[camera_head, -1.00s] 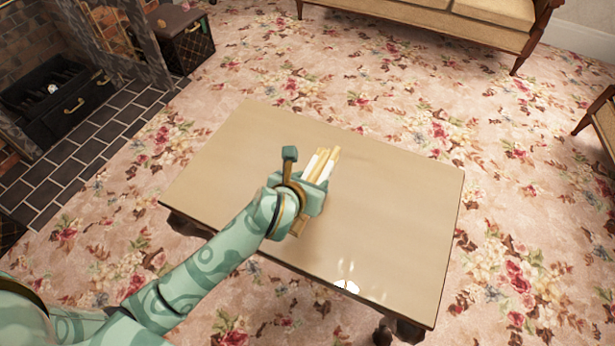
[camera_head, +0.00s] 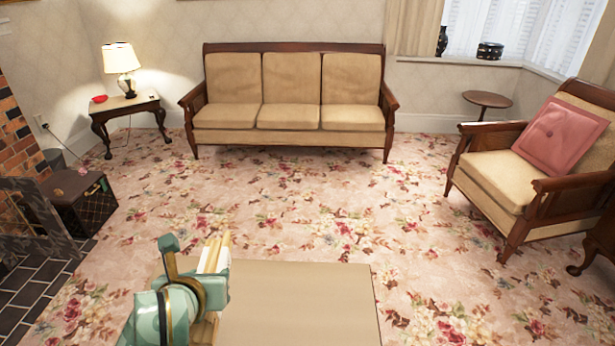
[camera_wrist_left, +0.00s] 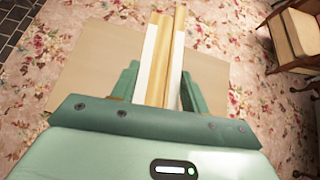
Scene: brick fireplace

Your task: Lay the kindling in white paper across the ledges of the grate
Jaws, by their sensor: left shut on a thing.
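The kindling (camera_head: 214,255) is a small bundle of pale wooden sticks with white paper along it. My left gripper (camera_head: 212,285) is shut on it and holds it above the near table. In the left wrist view the kindling (camera_wrist_left: 162,62) stands out between the two green fingers of my left gripper (camera_wrist_left: 158,88), with white paper on both sides of the sticks. The grate is out of view now. My right gripper does not show.
The wooden table (camera_head: 300,300) below has a bare top. A dark box (camera_head: 82,200) stands by the fireplace edge (camera_head: 40,215) at the left. Beyond are a sofa (camera_head: 290,115), an armchair (camera_head: 490,180) and a lamp table (camera_head: 125,108). Open carpet lies between.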

